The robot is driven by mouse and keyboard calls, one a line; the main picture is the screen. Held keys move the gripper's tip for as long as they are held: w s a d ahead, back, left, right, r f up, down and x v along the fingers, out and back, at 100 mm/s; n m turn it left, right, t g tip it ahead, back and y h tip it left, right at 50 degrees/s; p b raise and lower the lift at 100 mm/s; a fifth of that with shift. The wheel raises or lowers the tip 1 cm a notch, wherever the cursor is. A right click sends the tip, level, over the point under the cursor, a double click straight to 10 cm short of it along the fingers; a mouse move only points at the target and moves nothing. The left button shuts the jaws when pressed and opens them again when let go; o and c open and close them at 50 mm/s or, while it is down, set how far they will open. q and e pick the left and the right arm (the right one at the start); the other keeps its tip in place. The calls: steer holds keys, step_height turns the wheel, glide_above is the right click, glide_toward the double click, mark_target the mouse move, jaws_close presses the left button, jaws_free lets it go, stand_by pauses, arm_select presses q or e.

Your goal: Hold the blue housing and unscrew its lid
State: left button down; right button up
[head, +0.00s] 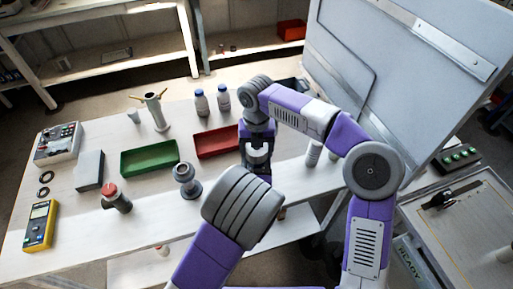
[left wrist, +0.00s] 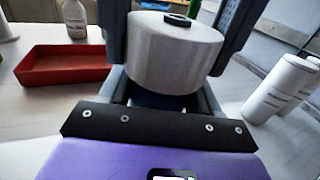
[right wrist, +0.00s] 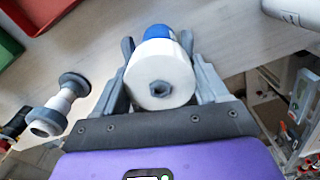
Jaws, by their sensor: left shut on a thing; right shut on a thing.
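The lid (left wrist: 175,50) is a thick whitish cylinder with a dark hex nut on its top. In the right wrist view the lid (right wrist: 158,80) faces the camera, and the blue housing (right wrist: 158,31) shows beyond it. In the left wrist view only a dark blue strip of the housing (left wrist: 158,101) shows under the lid. My left gripper (left wrist: 165,88) is shut on the housing; in the head view my own arm hides it. My right gripper (head: 258,153) comes from above and is shut on the lid. Whether lid and housing are still threaded together cannot be told.
A red tray (head: 217,141) and a green tray (head: 149,158) lie left of the grippers. A grey flanged part (head: 187,181) and a red-topped part (head: 115,198) stand nearby. Two bottles (head: 201,102) stand behind. White cylinders (left wrist: 284,88) stand right of the housing.

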steer(key=shift+r, duration=0.15)
steer(key=shift+r, duration=0.95)
steer(key=shift+r, duration=0.1)
steer(key=shift+r, duration=1.95)
arm_select(q)
steer(key=shift+c, duration=0.7)
jaws_free()
